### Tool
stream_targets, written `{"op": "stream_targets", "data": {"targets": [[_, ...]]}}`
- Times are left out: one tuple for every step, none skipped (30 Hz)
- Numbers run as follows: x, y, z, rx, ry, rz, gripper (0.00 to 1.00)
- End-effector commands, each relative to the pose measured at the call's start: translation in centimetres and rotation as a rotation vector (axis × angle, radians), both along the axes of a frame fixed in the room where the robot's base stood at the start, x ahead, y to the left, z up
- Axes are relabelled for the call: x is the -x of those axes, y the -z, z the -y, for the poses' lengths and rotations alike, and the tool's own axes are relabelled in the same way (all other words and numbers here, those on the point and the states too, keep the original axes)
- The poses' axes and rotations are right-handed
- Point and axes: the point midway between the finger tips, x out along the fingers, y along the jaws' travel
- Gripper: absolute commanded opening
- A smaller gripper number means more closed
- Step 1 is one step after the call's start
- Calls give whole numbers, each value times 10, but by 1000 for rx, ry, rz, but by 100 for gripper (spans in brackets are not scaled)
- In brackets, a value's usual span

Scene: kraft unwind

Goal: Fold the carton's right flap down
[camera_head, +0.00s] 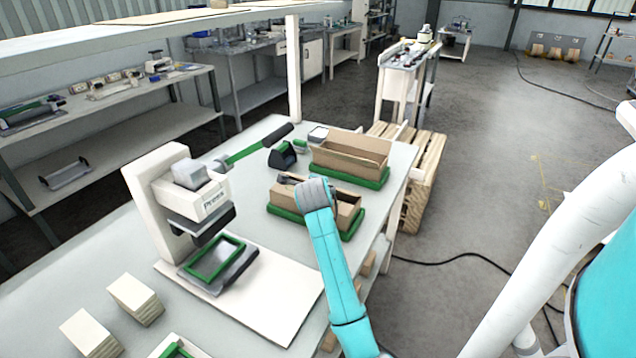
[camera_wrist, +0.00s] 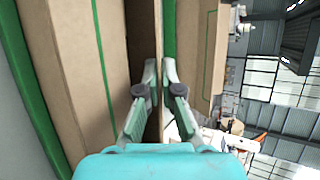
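The near carton (camera_head: 345,213) is a brown open-topped box on a green-edged tray (camera_head: 285,213). My gripper (camera_head: 303,181) is at its top, and my wrist hides part of the carton in the head view. In the wrist view my gripper's two fingers (camera_wrist: 160,70) are close together, with a narrow gap between the tips. A thin brown cardboard panel (camera_wrist: 158,25) runs upright through that gap, beside a dark opening. I cannot tell whether the fingers press on it. A broad cardboard face (camera_wrist: 75,65) fills the left. Which panel is the right flap is unclear.
A second open carton (camera_head: 349,155) stands behind on another green tray (camera_head: 375,182). A white press (camera_head: 165,195) with a green-handled lever (camera_head: 258,148) stands to the left. Stacked pale blocks (camera_head: 135,298) lie at the front left. A wooden pallet stack (camera_head: 425,185) adjoins the table's right side.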

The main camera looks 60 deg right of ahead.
Motion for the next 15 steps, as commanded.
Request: {"op": "stream_targets", "data": {"targets": [[0, 1, -1, 10, 0, -1, 0], [0, 1, -1, 17, 0, 1, 0], [0, 1, -1, 21, 0, 2, 0], [0, 1, -1, 25, 0, 2, 0], [0, 1, -1, 28, 0, 2, 0], [0, 1, -1, 30, 0, 3, 0], [0, 1, -1, 32, 0, 3, 0], [0, 1, -1, 33, 0, 3, 0], [0, 1, -1, 33, 0, 3, 0], [0, 1, -1, 33, 0, 3, 0], [0, 1, -1, 33, 0, 3, 0], [0, 1, -1, 33, 0, 3, 0], [0, 1, -1, 33, 0, 3, 0], [0, 1, -1, 33, 0, 3, 0], [0, 1, -1, 33, 0, 3, 0]]}}
